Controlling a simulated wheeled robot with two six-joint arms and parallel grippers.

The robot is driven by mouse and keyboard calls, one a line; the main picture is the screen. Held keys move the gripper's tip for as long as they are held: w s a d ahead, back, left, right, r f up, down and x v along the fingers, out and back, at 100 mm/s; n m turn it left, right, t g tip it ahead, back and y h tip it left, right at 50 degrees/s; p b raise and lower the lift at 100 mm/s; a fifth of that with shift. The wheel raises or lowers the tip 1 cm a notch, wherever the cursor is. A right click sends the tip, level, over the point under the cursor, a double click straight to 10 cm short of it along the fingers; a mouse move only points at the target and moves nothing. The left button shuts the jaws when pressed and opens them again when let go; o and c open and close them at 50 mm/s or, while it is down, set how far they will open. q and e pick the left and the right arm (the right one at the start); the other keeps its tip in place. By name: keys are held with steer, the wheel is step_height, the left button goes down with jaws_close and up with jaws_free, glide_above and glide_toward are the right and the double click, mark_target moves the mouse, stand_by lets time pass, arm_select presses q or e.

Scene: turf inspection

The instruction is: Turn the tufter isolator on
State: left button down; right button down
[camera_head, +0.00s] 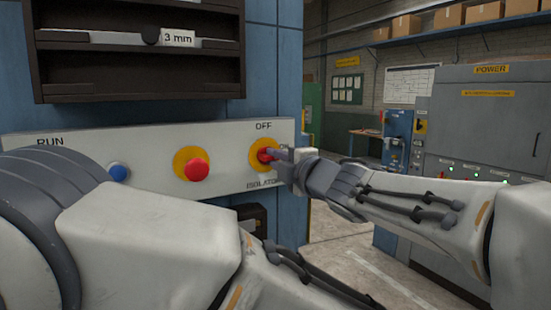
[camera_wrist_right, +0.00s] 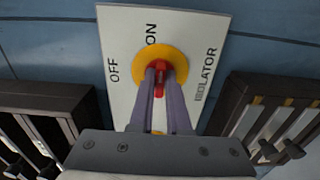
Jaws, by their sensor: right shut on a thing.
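The isolator is a red rotary handle (camera_wrist_right: 159,72) on a round yellow plate (camera_wrist_right: 176,58), mounted on a white panel. In the head view the red handle (camera_head: 265,155) sits at the panel's right end, with OFF above it and ISOLATOR below. The wrist view also shows ON, at the top. My right gripper (camera_head: 282,156), also in the wrist view (camera_wrist_right: 160,80), is shut on the handle, its fingers either side of it. The visible red part runs roughly up and down there, towards ON; the fingers hide much of it. My left arm crosses the foreground; its gripper is out of view.
The white panel (camera_head: 225,182) also carries a red button (camera_head: 197,169) on yellow and a blue button (camera_head: 118,172) near RUN. A dark rack (camera_head: 140,75) marked 3 mm hangs above. A grey POWER cabinet (camera_head: 485,125) stands at right, beyond open floor.

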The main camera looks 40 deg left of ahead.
steer(key=c, duration=0.9)
jaws_free()
steer(key=shift+d, duration=0.15)
steer(key=b+v, duration=0.3)
steer(key=v, duration=0.7)
steer(key=shift+d, duration=0.15)
